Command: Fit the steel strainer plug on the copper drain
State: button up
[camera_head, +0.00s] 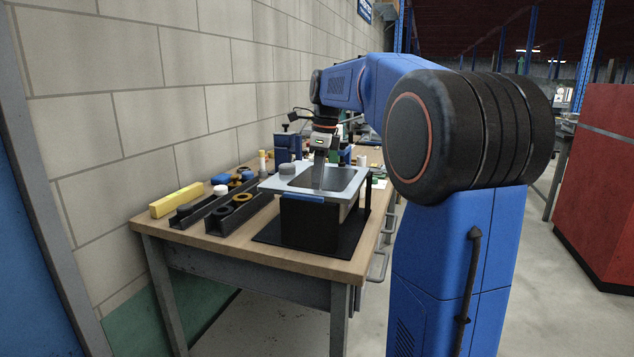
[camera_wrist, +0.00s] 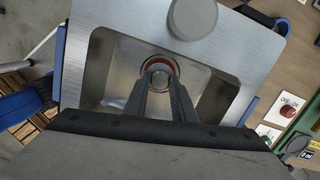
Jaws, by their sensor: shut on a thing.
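The steel sink (camera_head: 276,187) sits on a black stand on the bench; its basin fills the middle of the wrist view (camera_wrist: 92,30). The copper drain (camera_wrist: 149,62) shows as a reddish-brown ring in the basin floor, partly hidden by my fingers and what they hold. My gripper (camera_wrist: 160,84) reaches down into the basin and is shut on the steel strainer plug (camera_wrist: 160,71), a small round grey piece at the fingertips. The plug overlaps the drain ring in the wrist view; I cannot tell whether it touches it. In the head view my gripper (camera_head: 319,182) hides the plug and drain.
A grey round piece (camera_head: 287,168) stands on the sink's rim, also in the wrist view (camera_wrist: 193,17). Black racks (camera_head: 240,214) with several round pieces and a yellow block (camera_head: 177,200) lie to the left. Basin walls surround my fingers. An on/off switch panel (camera_wrist: 283,112) lies at right.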

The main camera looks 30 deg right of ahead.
jog(key=shift+f, duration=0.4)
jog(key=o, duration=1.1)
jog(key=shift+o, duration=0.2)
jog(key=shift+r, duration=0.1)
notch_tip(320, 180, up, 17)
jog(key=s+d, duration=0.1)
jog(key=shift+s+d, duration=0.2)
jog(key=shift+d, duration=0.1)
jog(key=shift+s, duration=0.1)
